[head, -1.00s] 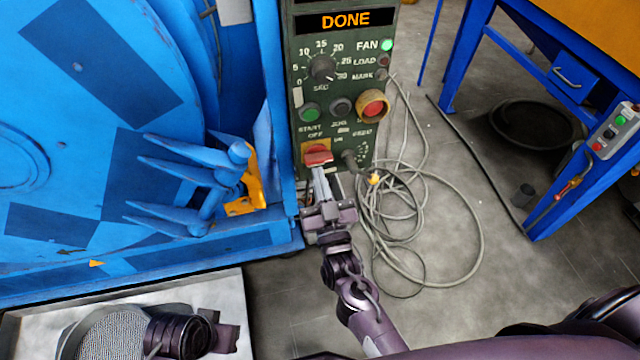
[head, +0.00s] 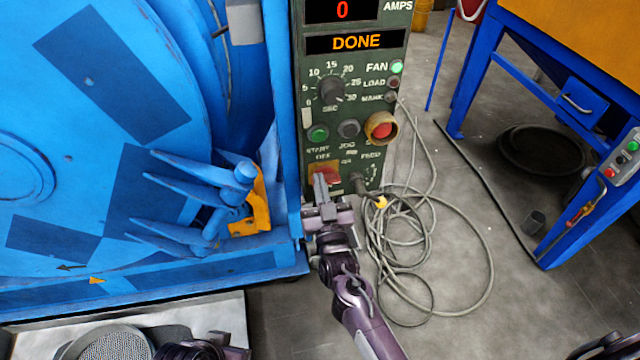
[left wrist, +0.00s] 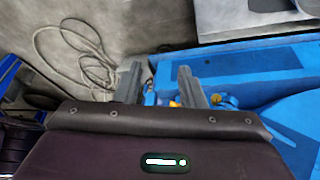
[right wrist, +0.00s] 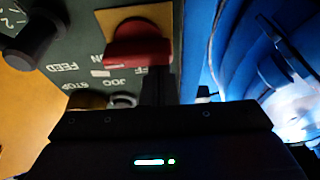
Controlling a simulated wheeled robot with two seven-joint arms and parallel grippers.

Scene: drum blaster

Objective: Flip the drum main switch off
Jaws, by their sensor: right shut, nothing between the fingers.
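The main switch is a red handle (head: 331,175) on a yellow plate (head: 316,168), low on the green control panel (head: 350,115). In the right wrist view the red handle (right wrist: 138,45) stands out from its yellow plate (right wrist: 162,14). My right gripper (head: 320,180) is shut and empty. Its fingertips overlap the left part of the handle in the head view. In the right wrist view the fingers (right wrist: 156,85) are close below the handle; I cannot tell whether they touch. My left gripper (left wrist: 158,78) is open and empty.
The big blue drum (head: 110,110) with its blue prongs stands left of the panel. A grey cable coil (head: 410,235) lies on the floor to the right. The display (head: 357,42) reads DONE, and the fan light is green.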

